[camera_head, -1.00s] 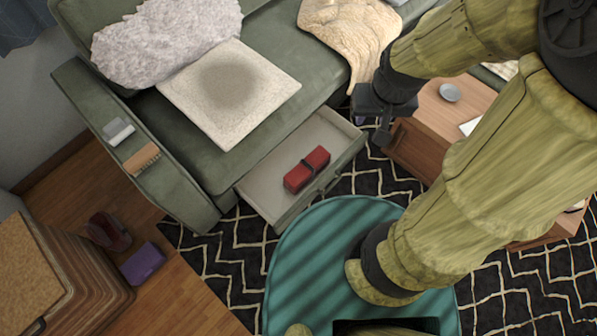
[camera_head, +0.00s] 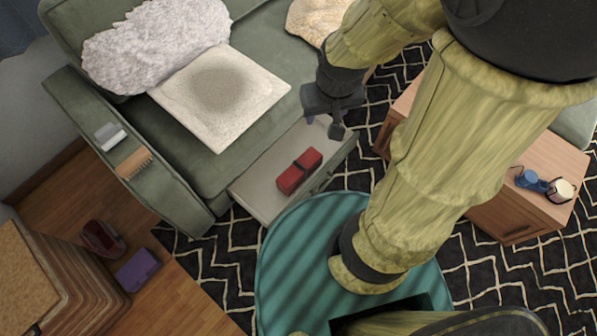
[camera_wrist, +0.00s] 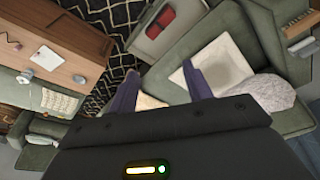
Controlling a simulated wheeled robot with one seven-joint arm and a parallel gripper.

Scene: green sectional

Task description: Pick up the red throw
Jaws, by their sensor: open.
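The red throw (camera_head: 299,171) is a rolled red bundle with a dark strap. It lies in the open pull-out drawer (camera_head: 250,194) at the front of the green sectional. It also shows near the top of the wrist view (camera_wrist: 161,21). My gripper (camera_head: 337,121) is up and right of the throw in the head view, near the drawer's right end, and apart from the throw. In the wrist view, the two purple fingers of my gripper (camera_wrist: 161,80) are spread with nothing between them.
The sectional (camera_head: 190,197) has a grey fluffy cushion (camera_head: 155,45) and a cream square (camera_head: 222,88) on it. A brush (camera_head: 134,163) lies on its arm. A wooden cabinet (camera_head: 515,215) stands right. A patterned rug (camera_head: 222,262) covers the floor.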

